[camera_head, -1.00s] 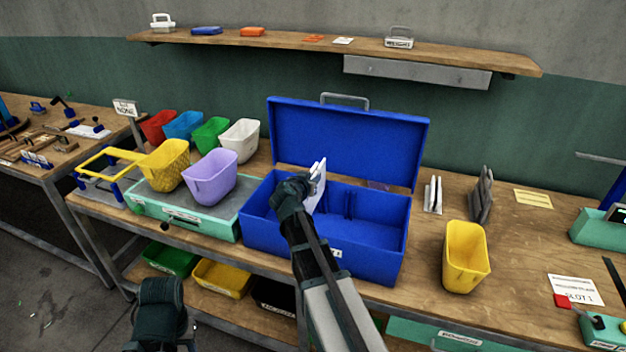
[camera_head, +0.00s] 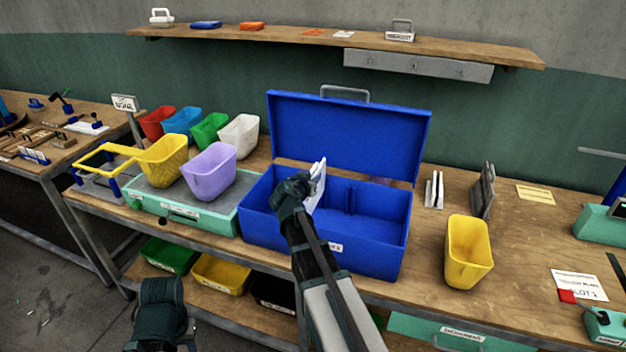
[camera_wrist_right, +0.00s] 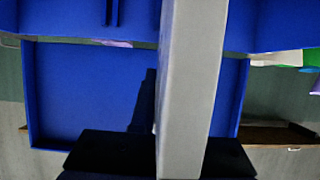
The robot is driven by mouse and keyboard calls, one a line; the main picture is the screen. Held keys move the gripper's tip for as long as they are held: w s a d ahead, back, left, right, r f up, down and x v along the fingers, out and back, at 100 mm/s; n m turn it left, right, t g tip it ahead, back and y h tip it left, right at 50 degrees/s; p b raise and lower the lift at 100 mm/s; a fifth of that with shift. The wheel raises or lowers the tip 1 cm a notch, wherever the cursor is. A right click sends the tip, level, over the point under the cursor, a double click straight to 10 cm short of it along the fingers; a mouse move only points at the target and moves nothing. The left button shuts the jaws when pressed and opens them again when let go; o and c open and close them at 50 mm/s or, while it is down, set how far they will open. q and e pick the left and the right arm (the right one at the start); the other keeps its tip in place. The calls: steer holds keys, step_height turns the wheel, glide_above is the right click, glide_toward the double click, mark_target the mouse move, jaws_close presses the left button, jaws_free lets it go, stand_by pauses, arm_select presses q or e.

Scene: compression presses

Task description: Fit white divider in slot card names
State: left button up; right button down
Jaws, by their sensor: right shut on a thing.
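The white divider (camera_head: 318,183) is upright in my right gripper (camera_head: 296,187), over the left part of the open blue box (camera_head: 380,228). In the right wrist view the divider (camera_wrist_right: 190,90) stands as a pale strip between the dark fingertips (camera_wrist_right: 160,155), with the blue box (camera_wrist_right: 85,90) behind it. My right gripper is shut on it. Whether the divider's lower edge sits in a slot is hidden. A blue ridge shows on the box's inner back wall. A white card (camera_head: 580,284) on the right of the bench reads "SLOT 1". My left gripper (camera_head: 160,318) is low at the left, its jaws unclear.
The box's raised lid (camera_head: 345,135) stands behind. A yellow bin (camera_head: 467,252) and pale upright pieces (camera_head: 434,190) in a holder stand to the right. A purple bin (camera_head: 210,172) and several coloured bins stand to the left. A shelf (camera_head: 300,42) runs above.

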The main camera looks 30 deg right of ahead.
mark_target(313, 200)
steer(key=shift+f+b, duration=4.15)
steer(key=shift+f, duration=0.1)
steer(key=c, duration=0.8)
jaws_free()
steer(key=shift+r, duration=0.1)
steer(key=shift+c, duration=0.2)
steer(key=p+v, duration=0.5)
steer(key=v, duration=0.9)
